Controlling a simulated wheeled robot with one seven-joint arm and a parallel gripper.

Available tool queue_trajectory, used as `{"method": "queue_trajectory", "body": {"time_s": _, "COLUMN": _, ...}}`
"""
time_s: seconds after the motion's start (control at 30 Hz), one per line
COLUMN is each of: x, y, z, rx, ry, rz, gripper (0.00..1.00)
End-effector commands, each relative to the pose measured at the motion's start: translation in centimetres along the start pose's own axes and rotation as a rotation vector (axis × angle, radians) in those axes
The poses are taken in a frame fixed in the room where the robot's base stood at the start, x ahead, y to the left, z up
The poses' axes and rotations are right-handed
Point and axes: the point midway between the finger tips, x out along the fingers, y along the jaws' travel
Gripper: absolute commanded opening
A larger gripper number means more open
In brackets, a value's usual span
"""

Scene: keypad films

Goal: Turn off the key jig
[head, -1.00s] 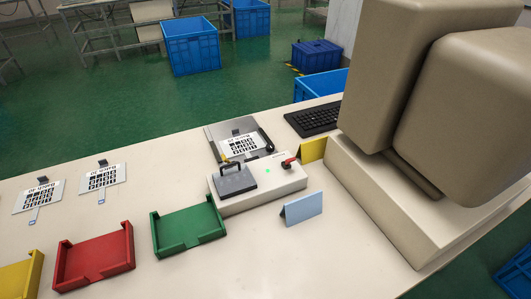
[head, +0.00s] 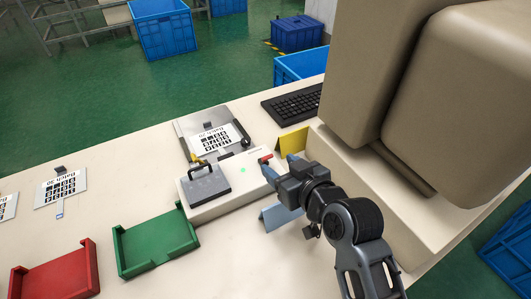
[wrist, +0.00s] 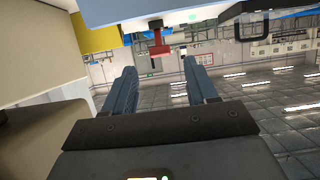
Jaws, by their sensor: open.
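The key jig (head: 252,178) is a white box on the bench, with a lit green lamp (head: 243,170) on top and a dark handled block (head: 206,184) at its left end. A red key (head: 265,158) sits at its right end, partly behind my gripper's fingers. My gripper (head: 279,168) is open beside that end, its fingertips close to the key. In the wrist view, the red key (wrist: 158,50) hangs just ahead of the gap between the two open fingers (wrist: 160,70); nothing is held.
A large beige machine (head: 385,200) rises right of my arm. A printed plate (head: 212,138) lies behind the jig; a green tray (head: 155,243) is front left.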

Motion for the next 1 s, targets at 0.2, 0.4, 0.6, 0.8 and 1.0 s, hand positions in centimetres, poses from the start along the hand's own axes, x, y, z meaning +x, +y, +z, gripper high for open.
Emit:
{"method": "queue_trajectory", "body": {"time_s": 0.2, "x": 3.2, "y": -0.1, "z": -0.1, "rx": 0.000, "ry": 0.000, "rz": -0.002, "gripper": 0.57}}
{"method": "queue_trajectory", "body": {"time_s": 0.4, "x": 5.8, "y": 0.0, "z": -0.1, "rx": 0.001, "ry": 0.001, "rz": 0.001, "gripper": 0.57}}
{"method": "queue_trajectory", "body": {"time_s": 0.6, "x": 7.0, "y": 0.0, "z": -0.1, "rx": 0.001, "ry": 0.002, "rz": 0.002, "gripper": 0.57}}
{"method": "queue_trajectory", "body": {"time_s": 0.8, "x": 7.1, "y": 0.0, "z": 0.0, "rx": 0.001, "ry": 0.002, "rz": 0.002, "gripper": 0.57}}
{"method": "queue_trajectory", "body": {"time_s": 1.0, "x": 7.1, "y": 0.0, "z": 0.0, "rx": 0.001, "ry": 0.002, "rz": 0.002, "gripper": 0.45}}
